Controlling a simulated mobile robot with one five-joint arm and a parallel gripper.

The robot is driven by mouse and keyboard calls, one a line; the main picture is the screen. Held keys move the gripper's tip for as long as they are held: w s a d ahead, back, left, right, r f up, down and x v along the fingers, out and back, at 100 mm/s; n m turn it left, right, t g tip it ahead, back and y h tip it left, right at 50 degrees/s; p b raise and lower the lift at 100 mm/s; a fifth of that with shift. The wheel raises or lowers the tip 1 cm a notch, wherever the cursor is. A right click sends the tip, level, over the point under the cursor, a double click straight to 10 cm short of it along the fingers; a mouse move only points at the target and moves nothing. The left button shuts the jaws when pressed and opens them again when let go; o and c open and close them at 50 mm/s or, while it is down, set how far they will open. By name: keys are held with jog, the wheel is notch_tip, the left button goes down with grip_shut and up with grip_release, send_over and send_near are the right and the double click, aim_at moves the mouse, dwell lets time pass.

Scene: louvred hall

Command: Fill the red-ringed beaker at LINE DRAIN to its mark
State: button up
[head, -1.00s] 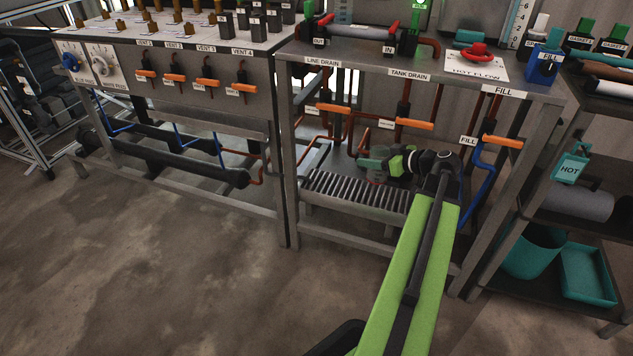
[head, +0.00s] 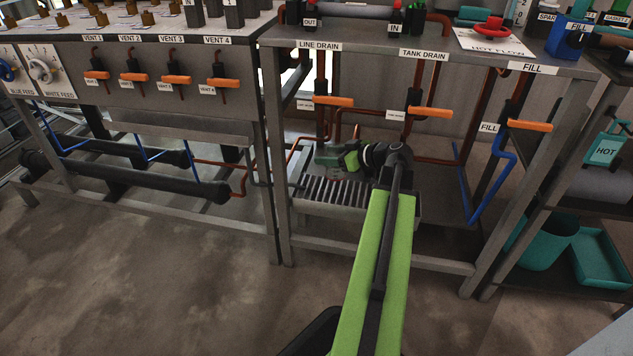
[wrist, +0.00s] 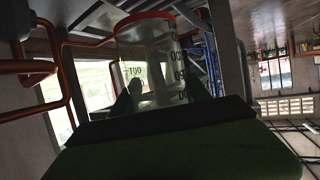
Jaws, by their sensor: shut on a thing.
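My gripper (head: 332,158) is low under the bench, above the left part of the slatted drain grate. In the wrist view its fingers (wrist: 135,92) are shut on the clear red-ringed beaker (wrist: 151,60). The red ring and dark printed numbers show, and the numbers appear upside down; I cannot make out any liquid. In the head view the beaker is too dim to tell apart from the gripper. The LINE DRAIN label (head: 319,47) is on the bench edge above. Its valve handle (head: 333,101) is orange and points sideways to the right, above my gripper.
The TANK DRAIN handle (head: 430,112) and FILL handle (head: 529,125) are to the right, also sideways. The drain grate (head: 335,194) lies below my gripper. Bench legs and copper pipes surround the space. A teal bin (head: 545,240) stands lower right. The floor in front is clear.

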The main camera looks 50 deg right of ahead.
jog(key=w+f+b, duration=0.1)
jog(key=f, duration=0.1)
jog(key=a+f+b, duration=0.1)
jog(key=f+b, duration=0.1)
jog(key=w+a+f+b, duration=0.1)
jog(key=f+b, duration=0.1)
jog(key=shift+w+a+f, duration=0.15)
jog(key=shift+w+f, duration=0.15)
jog(key=shift+w, duration=0.05)
jog(key=shift+r, duration=0.2)
jog(key=shift+f, duration=0.15)
jog(key=o, duration=1.4)
